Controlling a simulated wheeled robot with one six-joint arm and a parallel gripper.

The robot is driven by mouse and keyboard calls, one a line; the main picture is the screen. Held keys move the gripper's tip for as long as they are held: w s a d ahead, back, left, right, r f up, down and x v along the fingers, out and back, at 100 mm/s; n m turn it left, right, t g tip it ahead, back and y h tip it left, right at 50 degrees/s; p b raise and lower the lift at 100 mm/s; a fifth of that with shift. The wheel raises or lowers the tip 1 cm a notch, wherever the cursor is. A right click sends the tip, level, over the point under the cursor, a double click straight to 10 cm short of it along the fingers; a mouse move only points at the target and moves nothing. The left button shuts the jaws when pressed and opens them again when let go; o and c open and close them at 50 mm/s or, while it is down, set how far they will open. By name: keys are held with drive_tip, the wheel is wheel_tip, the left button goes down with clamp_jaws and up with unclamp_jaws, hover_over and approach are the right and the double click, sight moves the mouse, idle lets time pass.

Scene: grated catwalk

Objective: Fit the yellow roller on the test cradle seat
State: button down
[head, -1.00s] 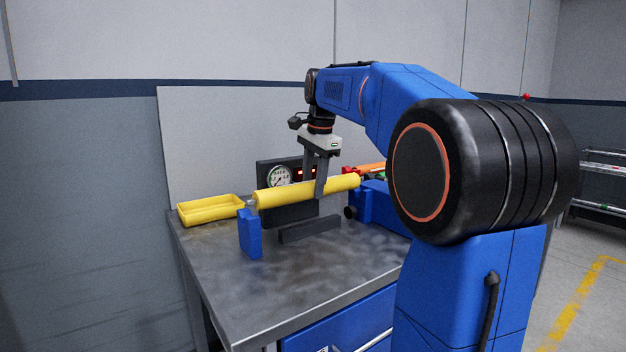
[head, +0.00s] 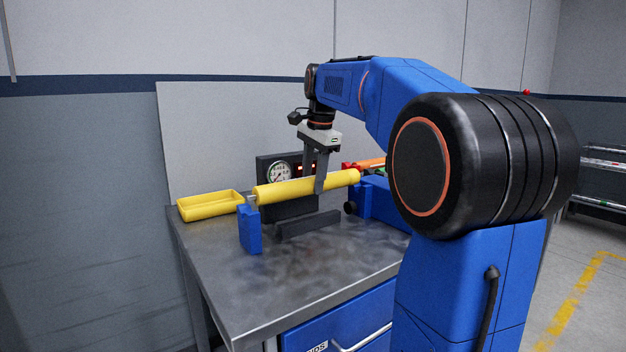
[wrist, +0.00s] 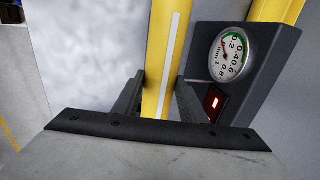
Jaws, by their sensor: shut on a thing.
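The yellow roller (head: 285,190) lies roughly level above the bench, and it also shows in the wrist view (wrist: 166,50). My gripper (head: 317,188) is shut on it from above, near its middle. In the wrist view the two fingers (wrist: 155,100) stand on either side of the roller. A blue post (head: 250,230) of the test cradle stands under the roller's left end; I cannot tell if that end rests in it. The blue cradle block (head: 378,205) is at the right end, partly hidden by my arm.
A dark gauge box with a round dial (head: 279,172) and red display stands behind the roller. A yellow tray (head: 210,206) is at the bench's back left. A dark bar (head: 308,224) lies in front. The metal bench top (head: 270,280) is clear towards its front.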

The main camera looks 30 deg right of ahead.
drive_tip(key=shift+f, duration=0.15)
drive_tip(key=shift+f, duration=1.9)
drive_tip(key=shift+f, duration=0.1)
drive_tip(key=c, duration=0.6)
unclamp_jaws()
drive_tip(key=shift+r, duration=3.95)
